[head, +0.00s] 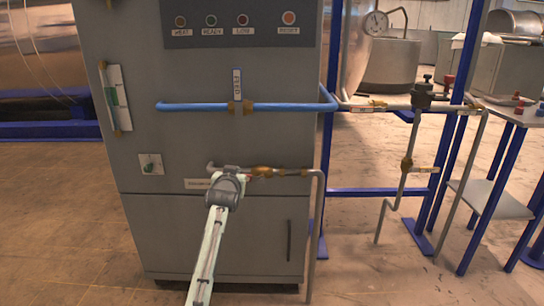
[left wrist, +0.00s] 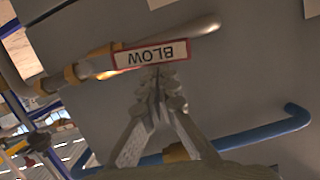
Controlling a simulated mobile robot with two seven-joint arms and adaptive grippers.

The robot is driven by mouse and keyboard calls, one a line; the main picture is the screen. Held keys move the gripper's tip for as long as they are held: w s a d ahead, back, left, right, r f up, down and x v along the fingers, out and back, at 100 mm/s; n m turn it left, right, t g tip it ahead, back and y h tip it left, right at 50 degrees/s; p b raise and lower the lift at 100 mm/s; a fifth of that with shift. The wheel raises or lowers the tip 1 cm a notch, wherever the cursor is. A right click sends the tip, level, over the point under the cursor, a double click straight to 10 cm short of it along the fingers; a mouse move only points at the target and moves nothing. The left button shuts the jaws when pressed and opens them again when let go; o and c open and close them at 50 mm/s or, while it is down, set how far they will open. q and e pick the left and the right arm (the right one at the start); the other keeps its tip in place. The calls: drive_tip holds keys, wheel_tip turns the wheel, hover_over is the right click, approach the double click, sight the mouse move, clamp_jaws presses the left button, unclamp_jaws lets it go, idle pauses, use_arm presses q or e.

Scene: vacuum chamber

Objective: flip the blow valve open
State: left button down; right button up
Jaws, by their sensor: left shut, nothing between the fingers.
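The blow valve has a brass body (head: 262,171) on a grey pipe low on the front of the grey cabinet. In the left wrist view its handle plate (left wrist: 150,55) carries an upside-down BLOW label with a red edge and lies roughly along the pipe. Brass fittings (left wrist: 75,75) show to its left. My left gripper (head: 228,172) is in front of the pipe's left part and hides some of it. In the left wrist view its fingers (left wrist: 160,85) are shut and empty, with the tips at or just below the label's lower edge. I cannot tell whether they touch it. My right gripper is not in view.
A blue pipe (head: 195,107) with an upright feed valve handle (head: 237,83) runs above the blow pipe. The grey pipe bends down at the cabinet's right side (head: 316,230). Blue frame posts (head: 327,140) stand to the right. The floor at left is clear.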

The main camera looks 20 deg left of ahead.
use_arm(q)
drive_tip(key=shift+s+a+f+n+h+p, duration=0.1)
drive_tip(key=shift+a+f+n+h+p, duration=0.25)
drive_tip(key=shift+f+n, duration=0.45)
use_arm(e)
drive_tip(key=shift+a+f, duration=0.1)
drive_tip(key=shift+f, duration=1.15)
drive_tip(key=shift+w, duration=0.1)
use_arm(q)
drive_tip(key=s+d+r+p, duration=0.2)
drive_tip(key=s+r, duration=0.4)
drive_tip(key=s, duration=0.3)
drive_tip(key=shift+s+d+r+p, duration=0.15)
drive_tip(key=shift+d+r+p, duration=0.2)
drive_tip(key=shift+p, duration=0.5)
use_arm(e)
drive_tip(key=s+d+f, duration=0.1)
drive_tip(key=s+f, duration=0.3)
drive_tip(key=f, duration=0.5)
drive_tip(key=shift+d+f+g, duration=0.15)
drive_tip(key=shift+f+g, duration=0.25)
use_arm(q)
drive_tip(key=shift+f, duration=0.15)
